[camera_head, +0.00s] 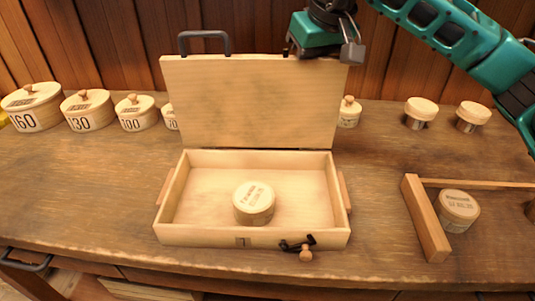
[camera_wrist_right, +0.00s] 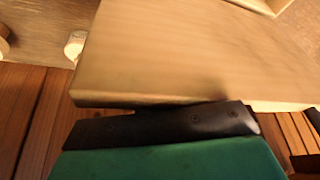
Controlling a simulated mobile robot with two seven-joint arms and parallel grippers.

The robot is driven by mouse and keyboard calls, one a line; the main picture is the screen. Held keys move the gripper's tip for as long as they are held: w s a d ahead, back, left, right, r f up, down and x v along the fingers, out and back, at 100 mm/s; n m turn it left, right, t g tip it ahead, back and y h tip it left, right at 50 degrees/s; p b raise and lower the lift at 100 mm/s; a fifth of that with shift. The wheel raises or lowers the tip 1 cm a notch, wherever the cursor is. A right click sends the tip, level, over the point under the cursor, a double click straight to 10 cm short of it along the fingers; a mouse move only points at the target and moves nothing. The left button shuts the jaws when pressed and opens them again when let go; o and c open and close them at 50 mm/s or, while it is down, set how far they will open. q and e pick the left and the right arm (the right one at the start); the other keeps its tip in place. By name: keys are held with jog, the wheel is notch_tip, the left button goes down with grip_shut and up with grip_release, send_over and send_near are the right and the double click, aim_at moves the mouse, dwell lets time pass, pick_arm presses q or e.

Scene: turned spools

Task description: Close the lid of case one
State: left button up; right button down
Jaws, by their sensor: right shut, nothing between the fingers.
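Case one (camera_head: 241,242) is a pale wooden box with a "1" on its front. Its lid (camera_head: 255,105) stands open, roughly upright at the back edge, with a dark handle (camera_head: 204,40) on its upper edge at left. A round wooden spool (camera_head: 253,203) with printing lies inside. My right gripper (camera_head: 350,52) is shut and empty at the lid's top right corner. In the right wrist view the dark fingers (camera_wrist_right: 165,125) lie along the edge of the lid (camera_wrist_right: 190,55); touching or just behind it, I cannot tell. My left gripper is not in view.
A dark latch with a wooden knob (camera_head: 305,254) is at the case's front. Numbered round boxes (camera_head: 85,110) stand at the back left and small lidded jars (camera_head: 421,112) at the back right. A wooden frame (camera_head: 427,220) beside another spool (camera_head: 457,210) is at right.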

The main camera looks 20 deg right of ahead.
aim_at(309, 82)
jog(key=shift+s+a+f+b, duration=0.2)
jog(key=shift+s+a, duration=0.1)
jog(key=shift+s, duration=0.4)
jog(key=shift+s+a+f+b, duration=0.15)
jog(key=shift+s+a, duration=0.1)
jog(key=shift+s, duration=0.45)
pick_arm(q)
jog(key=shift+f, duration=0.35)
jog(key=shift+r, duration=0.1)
pick_arm(e)
jog(key=shift+w, duration=0.1)
jog(key=shift+r, duration=0.1)
pick_arm(q)
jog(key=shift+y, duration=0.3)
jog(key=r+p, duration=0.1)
jog(key=p, duration=0.1)
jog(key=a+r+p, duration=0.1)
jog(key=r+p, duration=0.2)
jog(key=p, duration=0.1)
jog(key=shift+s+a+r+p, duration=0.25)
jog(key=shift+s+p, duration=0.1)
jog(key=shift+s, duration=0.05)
pick_arm(e)
notch_tip(309, 82, up, 8)
jog(key=shift+r, duration=0.1)
